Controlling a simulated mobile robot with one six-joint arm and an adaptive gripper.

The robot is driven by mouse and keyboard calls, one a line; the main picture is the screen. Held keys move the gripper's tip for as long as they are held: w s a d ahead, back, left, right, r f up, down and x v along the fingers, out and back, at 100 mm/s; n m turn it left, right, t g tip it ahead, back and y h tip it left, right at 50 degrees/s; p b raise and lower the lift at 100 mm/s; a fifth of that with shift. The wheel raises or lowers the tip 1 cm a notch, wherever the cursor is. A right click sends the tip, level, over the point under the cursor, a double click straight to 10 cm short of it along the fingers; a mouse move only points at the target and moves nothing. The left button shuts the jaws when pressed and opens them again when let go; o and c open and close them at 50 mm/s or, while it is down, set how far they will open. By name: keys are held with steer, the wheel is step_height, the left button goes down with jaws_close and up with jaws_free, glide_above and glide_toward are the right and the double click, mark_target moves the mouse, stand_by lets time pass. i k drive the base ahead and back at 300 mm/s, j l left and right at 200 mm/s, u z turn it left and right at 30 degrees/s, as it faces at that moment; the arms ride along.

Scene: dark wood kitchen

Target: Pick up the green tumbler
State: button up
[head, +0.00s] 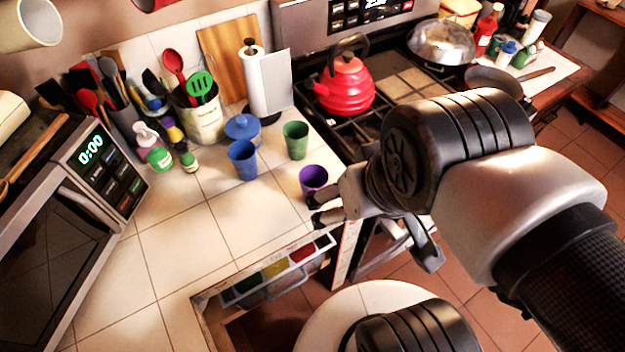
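The green tumbler (295,142) stands upright on the white tiled counter, near the stove's left edge. The purple tumbler (312,179) stands in front of it, closer to the counter's front edge. The blue tumbler (242,160) stands to the left of the green one. My gripper (318,209) is at the counter's front edge, in front of the purple tumbler and apart from the green one. Its fingers point left. The arm hides much of the gripper, so its opening and any contact with the purple tumbler are unclear.
A red kettle (345,84) sits on the stove to the right. An open drawer (275,272) juts out below the counter. The counter's left front (185,245) is clear.

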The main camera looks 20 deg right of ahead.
mark_target(296, 132)
steer(key=i+l+u, duration=0.3)
steer(key=u, duration=0.15)
steer(key=i+l+u, duration=0.2)
steer(key=l+u, duration=0.25)
